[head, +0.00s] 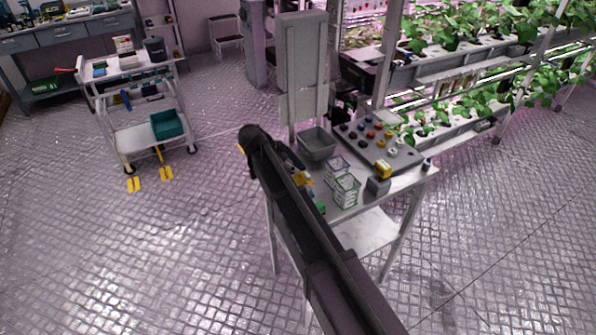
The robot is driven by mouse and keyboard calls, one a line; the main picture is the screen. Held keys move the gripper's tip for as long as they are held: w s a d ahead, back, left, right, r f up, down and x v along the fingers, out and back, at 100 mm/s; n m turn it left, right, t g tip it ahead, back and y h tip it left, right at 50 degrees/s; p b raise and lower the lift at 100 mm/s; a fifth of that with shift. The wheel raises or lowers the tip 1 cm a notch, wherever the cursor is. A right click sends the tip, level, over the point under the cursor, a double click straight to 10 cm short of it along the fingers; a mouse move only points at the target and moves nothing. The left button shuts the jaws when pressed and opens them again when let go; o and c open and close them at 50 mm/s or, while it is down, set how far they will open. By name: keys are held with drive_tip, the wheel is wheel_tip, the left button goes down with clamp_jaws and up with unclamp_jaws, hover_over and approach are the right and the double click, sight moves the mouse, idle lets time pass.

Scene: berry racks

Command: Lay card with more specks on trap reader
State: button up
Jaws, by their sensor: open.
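My arm (310,235) crosses the picture from the bottom to the left side of a small white table and hides part of it. My gripper cannot be made out; it is hidden or out of the picture. A yellow piece (302,178) shows beside the arm at the table's left, partly covered; I cannot tell if it is a card. Another small yellow item (382,169) is at the grey panel's front edge, just above a small dark grey box (377,185). No specks can be made out, and I cannot tell which thing is the trap reader.
The white table (408,180) also bears a grey bin (317,144), clear containers (346,190) and a grey panel (366,149) with coloured knobs. Plant racks (450,65) stand behind at the right. A white cart (128,135) is at the left. The floor between is clear.

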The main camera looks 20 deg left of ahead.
drive_tip(key=w+d+r+g+y+p, duration=0.3)
drive_tip(key=w+r+g+y+p, duration=0.2)
drive_tip(key=r+p, duration=0.3)
drive_tip(key=shift+d+y+p, duration=0.2)
drive_tip(key=shift+y+p, duration=0.2)
drive_tip(key=shift+p, duration=1.05)
drive_tip(key=shift+f, duration=0.15)
drive_tip(key=b, duration=0.9)
hover_over(307, 174)
wheel_tip(307, 174, down, 8)
drive_tip(key=shift+w+f, duration=0.15)
drive_tip(key=shift+f, duration=0.05)
drive_tip(key=shift+f+b, duration=2.45)
drive_tip(key=shift+f, duration=0.15)
drive_tip(key=c, duration=0.7)
drive_tip(key=shift+r, duration=0.1)
